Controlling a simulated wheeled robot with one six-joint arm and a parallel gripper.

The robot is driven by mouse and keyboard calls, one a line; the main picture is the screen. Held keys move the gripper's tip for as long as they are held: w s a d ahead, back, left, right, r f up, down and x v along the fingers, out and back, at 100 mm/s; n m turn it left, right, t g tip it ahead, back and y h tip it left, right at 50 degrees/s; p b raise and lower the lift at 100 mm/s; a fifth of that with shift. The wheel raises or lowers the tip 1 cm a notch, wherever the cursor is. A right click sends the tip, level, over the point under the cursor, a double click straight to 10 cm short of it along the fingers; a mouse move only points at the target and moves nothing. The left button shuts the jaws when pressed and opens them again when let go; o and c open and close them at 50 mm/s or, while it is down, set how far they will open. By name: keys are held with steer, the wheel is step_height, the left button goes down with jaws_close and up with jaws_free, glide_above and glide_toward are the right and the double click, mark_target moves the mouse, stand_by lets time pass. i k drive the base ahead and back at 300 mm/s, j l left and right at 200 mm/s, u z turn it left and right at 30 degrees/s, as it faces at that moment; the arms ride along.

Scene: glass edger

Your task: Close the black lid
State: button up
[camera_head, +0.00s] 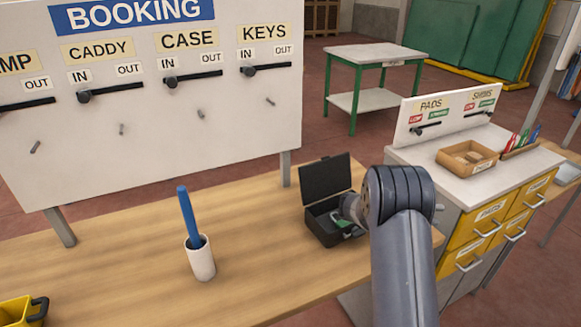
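The black lid (325,177) stands raised, roughly upright, at the back of a small black box (322,228) near the right end of the wooden table. The box is open, and something green shows inside it. My arm reaches in from the lower right, and its end is at the right side of the box. My gripper's fingers are mostly hidden by my arm and the box, so I cannot see whether they are open or touching anything.
A white cup (200,262) with a blue marker (188,216) stands left of the box. A yellow caddy (20,311) is at the lower left. The booking board (160,120) rises behind the table (120,270). A drawer cabinet (495,212) stands close on the right. The table's middle is mostly clear.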

mark_target(328, 176)
steer(key=i+l+u, duration=0.1)
steer(key=u, duration=0.35)
steer(key=l+u, duration=0.6)
steer(key=u, duration=0.35)
steer(key=i+l+u, duration=0.15)
steer(key=i+j+z, duration=0.25)
steer(key=i, duration=0.1)
